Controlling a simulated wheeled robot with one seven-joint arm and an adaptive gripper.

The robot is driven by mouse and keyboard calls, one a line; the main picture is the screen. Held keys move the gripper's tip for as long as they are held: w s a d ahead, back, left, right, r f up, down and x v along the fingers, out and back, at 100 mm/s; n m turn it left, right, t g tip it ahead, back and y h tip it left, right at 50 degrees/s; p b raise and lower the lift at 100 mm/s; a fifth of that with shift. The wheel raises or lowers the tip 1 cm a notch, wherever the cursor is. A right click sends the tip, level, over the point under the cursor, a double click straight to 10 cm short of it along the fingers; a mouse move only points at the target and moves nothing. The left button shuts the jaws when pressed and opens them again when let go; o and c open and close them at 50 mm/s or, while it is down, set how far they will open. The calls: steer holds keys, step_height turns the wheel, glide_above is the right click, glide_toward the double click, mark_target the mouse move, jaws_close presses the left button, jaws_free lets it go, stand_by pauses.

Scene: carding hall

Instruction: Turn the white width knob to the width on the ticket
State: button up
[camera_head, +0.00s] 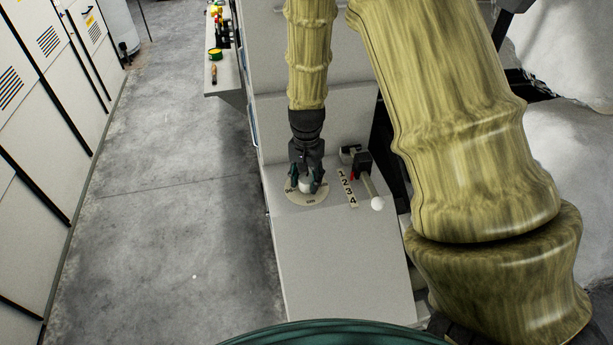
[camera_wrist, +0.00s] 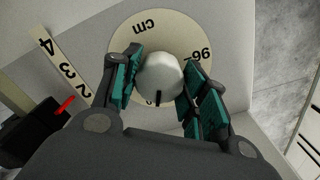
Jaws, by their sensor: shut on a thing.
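The white width knob (camera_wrist: 160,80) sits in the middle of a round cream dial (camera_wrist: 188,30) on a light grey panel. The dial shows "cm" and "96" in the wrist view; its other marks are hidden by my gripper. A black line on the knob points toward my gripper's palm. My gripper (camera_wrist: 156,86) has its teal-padded fingers on both sides of the knob, shut on it. In the head view my gripper (camera_head: 307,184) comes down onto the dial (camera_head: 305,200) from above. I cannot see a ticket in either view.
Right of the dial is a number strip (camera_head: 347,188) marked 1 to 4, with a red pointer and a lever ending in a white ball (camera_head: 377,203). A shelf (camera_head: 226,84) with small items is further back. Grey floor (camera_head: 170,220) lies open at left.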

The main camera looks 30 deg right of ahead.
mark_target(307, 177)
steer(key=shift+m, duration=0.5)
steer(key=o, duration=1)
step_height(307, 177, up, 12)
stand_by(0.4)
stand_by(0.3)
